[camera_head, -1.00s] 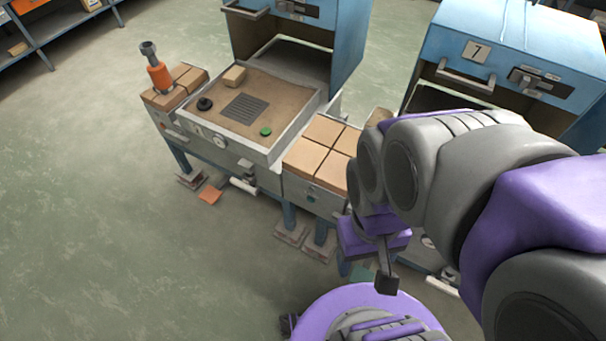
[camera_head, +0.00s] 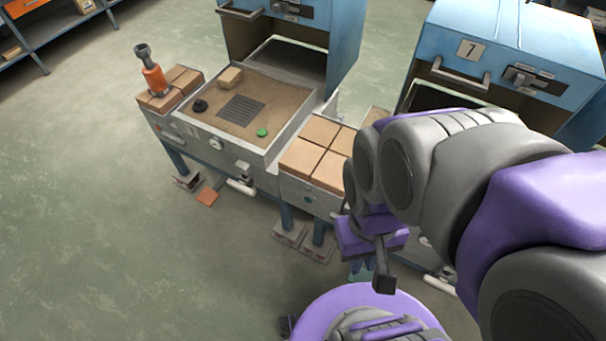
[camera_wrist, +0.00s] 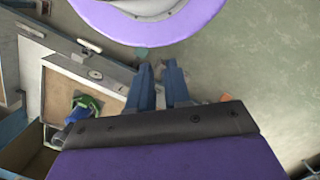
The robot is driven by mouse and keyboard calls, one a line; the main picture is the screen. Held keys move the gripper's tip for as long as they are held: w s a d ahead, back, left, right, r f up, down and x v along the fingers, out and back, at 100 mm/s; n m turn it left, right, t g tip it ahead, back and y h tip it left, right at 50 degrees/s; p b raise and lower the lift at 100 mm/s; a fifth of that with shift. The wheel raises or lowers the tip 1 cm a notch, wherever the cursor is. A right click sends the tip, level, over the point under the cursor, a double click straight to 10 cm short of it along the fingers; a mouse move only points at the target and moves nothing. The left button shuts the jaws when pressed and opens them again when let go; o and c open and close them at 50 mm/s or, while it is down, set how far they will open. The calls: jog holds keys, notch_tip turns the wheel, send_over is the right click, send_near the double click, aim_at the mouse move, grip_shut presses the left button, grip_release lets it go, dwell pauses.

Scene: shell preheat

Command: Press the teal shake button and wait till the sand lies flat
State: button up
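A small teal round button (camera_head: 308,197) shows on the front of the brick-topped stand, right of the sand tray. The open tray (camera_head: 276,150) holds brown sand (camera_head: 277,108) with a dark slotted patch, a tan block, a black knob and a green disc. The sand looks mostly level, but its fine relief is too small to tell. My gripper (camera_head: 384,282) hangs at lower right of that stand, clear of the button, with a dark finger pointing down. Its finger gap cannot be made out. In the wrist view, a dark bar and purple housing fill the bottom.
Tan bricks (camera_head: 324,150) top the stand; an orange-handled tool (camera_head: 154,79) stands on bricks at left. A blue cabinet marked 7 (camera_head: 500,45) is at right. The wrist view shows a green round object (camera_wrist: 88,102) in a box at left. Open floor (camera_head: 90,200) lies at left.

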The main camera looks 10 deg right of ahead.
grip_shut()
dwell(1.0)
